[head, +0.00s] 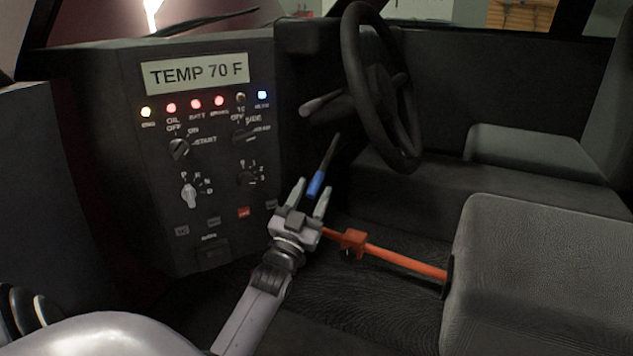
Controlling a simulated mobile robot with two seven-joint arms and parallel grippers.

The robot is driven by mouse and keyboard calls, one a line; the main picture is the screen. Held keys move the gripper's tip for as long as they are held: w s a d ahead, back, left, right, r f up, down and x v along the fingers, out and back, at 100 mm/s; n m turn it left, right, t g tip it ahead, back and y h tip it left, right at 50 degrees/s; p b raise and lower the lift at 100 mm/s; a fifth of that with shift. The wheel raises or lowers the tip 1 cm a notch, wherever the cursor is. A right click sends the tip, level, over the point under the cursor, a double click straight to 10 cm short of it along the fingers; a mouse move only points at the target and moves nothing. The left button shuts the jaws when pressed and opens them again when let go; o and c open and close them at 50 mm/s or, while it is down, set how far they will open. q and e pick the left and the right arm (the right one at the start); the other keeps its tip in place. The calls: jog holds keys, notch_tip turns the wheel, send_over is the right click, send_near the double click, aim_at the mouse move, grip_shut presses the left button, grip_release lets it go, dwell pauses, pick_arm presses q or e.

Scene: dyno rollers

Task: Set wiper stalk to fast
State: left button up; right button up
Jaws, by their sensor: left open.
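A dark stalk with a blue tip (317,184) slants down and left from below the steering wheel. A second stalk with a pale grey end (320,104) sticks out left of the wheel. I see no wiper label or speed marks on either. My left gripper (312,189) comes up from below, open. Its two fingertips show on either side of the blue tip in this view; I cannot tell whether they touch it or how far apart they are in depth. My right gripper is not in view.
The steering wheel (381,90) stands above right. A dash panel (225,130) with knobs, lamps and a temperature display is at left. An orange bar (405,262) runs from beside my gripper to the grey seat (545,270) at right.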

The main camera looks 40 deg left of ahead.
pick_arm(q)
jog(key=shift+v, duration=1.8)
